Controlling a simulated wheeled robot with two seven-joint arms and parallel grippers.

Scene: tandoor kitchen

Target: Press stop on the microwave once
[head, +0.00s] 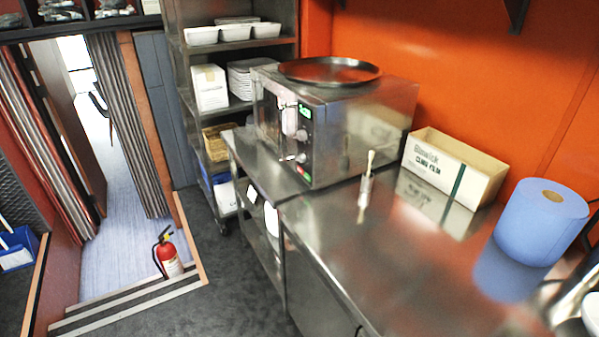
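The microwave (365,125) is a stainless steel box on the steel counter, against the orange wall. Its front faces left and is seen at a steep angle. The control panel (305,150) is a dark upright strip at the front's near edge, with a lit green display (306,112) at the top. A small red and green patch (303,173) shows at the panel's bottom; its labels are too small to read, so I cannot tell which control is stop. The door appears closed. Neither of my grippers is in view.
A round dark tray (328,70) lies on the microwave. A brush-like tool (366,190), an open carton (453,170) and a blue paper roll (541,222) stand on the steel counter (350,265). Grey floor (225,285) is clear left of it; a fire extinguisher (168,254) stands by the doorway.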

